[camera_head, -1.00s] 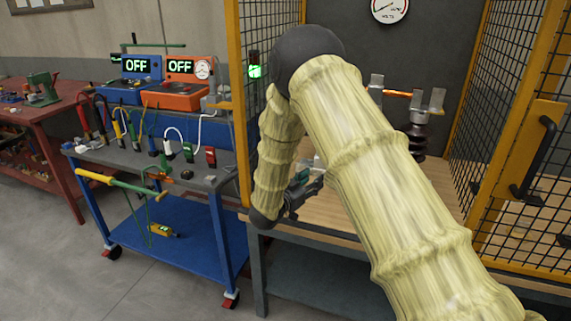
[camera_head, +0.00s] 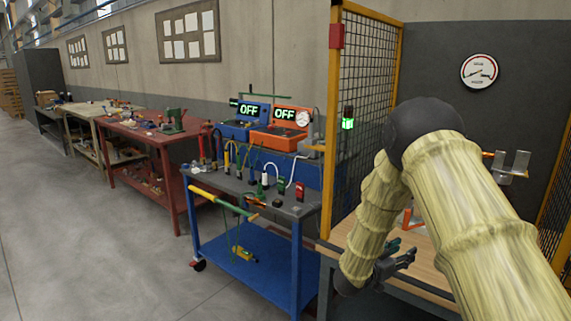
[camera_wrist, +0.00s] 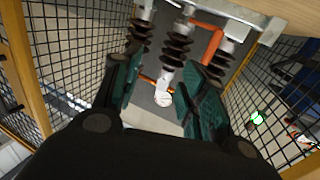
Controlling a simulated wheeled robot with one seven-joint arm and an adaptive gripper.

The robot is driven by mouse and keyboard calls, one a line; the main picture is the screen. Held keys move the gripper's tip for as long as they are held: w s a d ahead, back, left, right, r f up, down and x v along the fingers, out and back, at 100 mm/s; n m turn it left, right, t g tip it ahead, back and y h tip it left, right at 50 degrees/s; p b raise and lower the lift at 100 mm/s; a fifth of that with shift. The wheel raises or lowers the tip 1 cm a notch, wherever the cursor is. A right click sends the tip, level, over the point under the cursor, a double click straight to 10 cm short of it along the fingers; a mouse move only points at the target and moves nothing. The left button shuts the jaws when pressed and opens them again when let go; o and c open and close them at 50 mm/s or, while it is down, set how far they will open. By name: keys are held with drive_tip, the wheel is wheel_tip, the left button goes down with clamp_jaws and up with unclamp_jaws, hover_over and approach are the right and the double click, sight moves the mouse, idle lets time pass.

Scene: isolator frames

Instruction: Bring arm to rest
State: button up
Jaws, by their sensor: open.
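My arm, in a pale yellow ribbed sleeve, is bent at its dark elbow at the right of the head view. My gripper (camera_head: 398,259) hangs low over the front part of the wooden bench top (camera_head: 433,279), partly beside the sleeve. Beyond the fingers are dark ribbed insulators (camera_wrist: 176,50) and an orange bar (camera_wrist: 209,44), apart from the fingers. My arm hides much of the bench in the head view.
A yellow-framed mesh cage panel (camera_head: 369,85) stands left of my arm. A blue cart (camera_head: 250,262) with meters and leads stands close beside it. A round gauge (camera_head: 480,71) is on the dark back wall. Open floor (camera_head: 95,240) lies at the left.

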drive_tip(key=s+a+f+n+g+y+p, duration=0.1)
drive_tip(key=s+a+f+n+y, duration=0.3)
drive_tip(key=s+f, duration=0.75)
drive_tip(key=s+a+f+n+y+p, duration=0.2)
drive_tip(key=s+f+n+y, duration=0.35)
drive_tip(key=f, duration=0.85)
drive_tip(key=s+a+f+g+y, duration=0.1)
drive_tip(key=s+a+g+y, duration=0.1)
drive_tip(key=s, duration=0.9)
drive_tip(key=s+a+f+n+g+y+p, duration=0.1)
drive_tip(key=s+a+f+g, duration=0.1)
drive_tip(key=s, duration=1)
drive_tip(key=s+a+f+g+y, duration=0.2)
drive_tip(key=s+a+g, duration=0.1)
drive_tip(key=s, duration=0.9)
drive_tip(key=shift+n+g+y+p, duration=0.3)
drive_tip(key=shift+n+g+y, duration=0.05)
drive_tip(key=shift+g, duration=0.35)
drive_tip(key=shift+c, duration=0.7)
